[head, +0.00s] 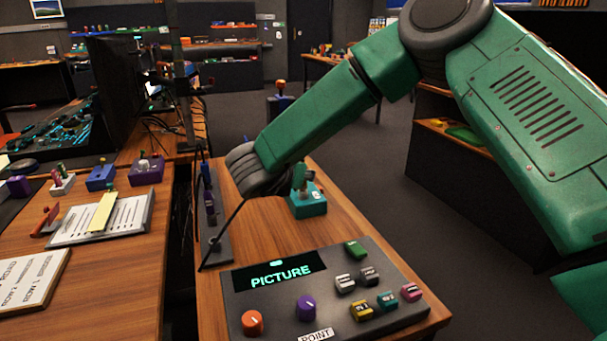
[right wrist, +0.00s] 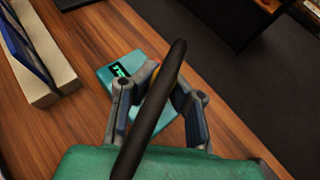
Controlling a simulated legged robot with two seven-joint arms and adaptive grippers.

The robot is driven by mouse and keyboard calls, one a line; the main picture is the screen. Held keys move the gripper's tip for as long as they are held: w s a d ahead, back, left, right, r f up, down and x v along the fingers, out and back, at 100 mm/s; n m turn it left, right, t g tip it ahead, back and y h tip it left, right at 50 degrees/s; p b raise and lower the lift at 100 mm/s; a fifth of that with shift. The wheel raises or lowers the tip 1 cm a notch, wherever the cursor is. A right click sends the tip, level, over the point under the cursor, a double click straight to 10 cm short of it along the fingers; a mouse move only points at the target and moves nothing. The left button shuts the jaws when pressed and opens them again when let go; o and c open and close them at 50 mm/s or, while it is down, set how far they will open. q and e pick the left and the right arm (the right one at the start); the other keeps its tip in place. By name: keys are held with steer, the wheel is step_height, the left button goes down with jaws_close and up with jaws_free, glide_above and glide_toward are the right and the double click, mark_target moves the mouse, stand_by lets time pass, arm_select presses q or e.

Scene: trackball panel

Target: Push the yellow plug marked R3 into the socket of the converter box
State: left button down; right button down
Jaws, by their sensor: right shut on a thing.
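The teal converter box (head: 308,206) stands on the narrow wooden table, partly behind my right arm in the head view. In the right wrist view the teal box (right wrist: 112,72) shows a small lit display and lies beyond my fingertips. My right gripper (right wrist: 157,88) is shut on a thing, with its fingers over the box. A thick black cable (right wrist: 158,105) crosses in front and hides most of what is held. Only a small orange-yellow patch (right wrist: 156,71) shows between the fingertips. The R3 mark and the socket cannot be made out. My left gripper is not in view.
A grey panel (head: 235,300) with a "PICTURE" display, knobs and coloured keys fills the table's near end. A dark rail (head: 214,240) runs along the left edge, near the hanging black cable. Another desk with cards and small blocks stands at left. Open floor lies right.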

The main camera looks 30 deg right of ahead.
steer(key=shift+f, duration=0.25)
steer(key=c, duration=1.6)
jaws_free()
steer(key=v, duration=1.2)
steer(key=shift+w, duration=0.1)
